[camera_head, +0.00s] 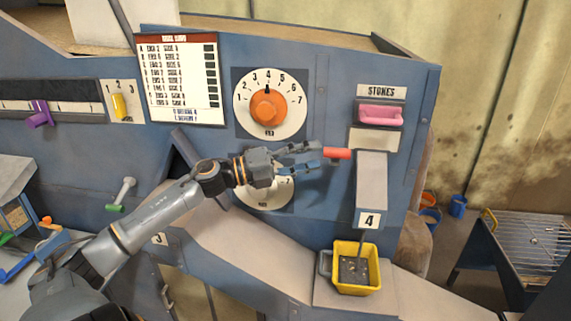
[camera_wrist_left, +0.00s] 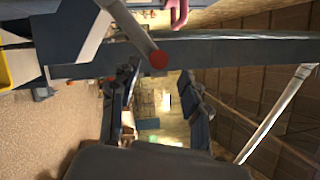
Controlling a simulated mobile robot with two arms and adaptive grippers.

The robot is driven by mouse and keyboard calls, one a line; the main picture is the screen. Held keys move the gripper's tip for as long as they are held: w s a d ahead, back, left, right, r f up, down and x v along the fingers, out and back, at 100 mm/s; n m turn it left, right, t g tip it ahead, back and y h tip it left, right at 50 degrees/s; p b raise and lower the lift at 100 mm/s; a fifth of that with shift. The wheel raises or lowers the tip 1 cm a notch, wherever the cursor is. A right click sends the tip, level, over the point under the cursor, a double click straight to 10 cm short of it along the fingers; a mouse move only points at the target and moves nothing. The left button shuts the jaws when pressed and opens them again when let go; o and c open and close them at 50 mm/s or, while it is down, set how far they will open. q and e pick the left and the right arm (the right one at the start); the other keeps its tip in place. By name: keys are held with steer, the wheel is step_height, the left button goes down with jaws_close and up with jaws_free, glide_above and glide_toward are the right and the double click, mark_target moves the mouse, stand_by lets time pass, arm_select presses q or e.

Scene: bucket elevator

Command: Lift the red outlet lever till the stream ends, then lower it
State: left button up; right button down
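The red outlet lever handle (camera_head: 337,153) sticks out to the left from the top of the grey outlet chute (camera_head: 371,185). In the left wrist view its round red end (camera_wrist_left: 158,59) shows between and beyond the fingertips. My left gripper (camera_head: 314,155) is open, with its fingertips just left of the handle; I cannot tell whether they touch it. It also shows open in the wrist view (camera_wrist_left: 158,78). A thin grey stream (camera_head: 362,241) falls from the chute, marked 4, into a yellow bucket (camera_head: 342,286) holding dark material. My right gripper is not in view.
A white dial with an orange knob (camera_head: 268,107) is above my left gripper, and another dial (camera_head: 264,198) is partly behind it. A ledge (camera_head: 325,292) holds the bucket. Blue buckets (camera_head: 458,206) stand at right.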

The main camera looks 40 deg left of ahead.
arm_select(q)
steer(key=v, duration=0.5)
steer(key=shift+s+d+f, duration=0.1)
steer(key=shift+s+d, duration=0.15)
steer(key=shift+d, duration=0.15)
steer(key=shift+d, duration=0.1)
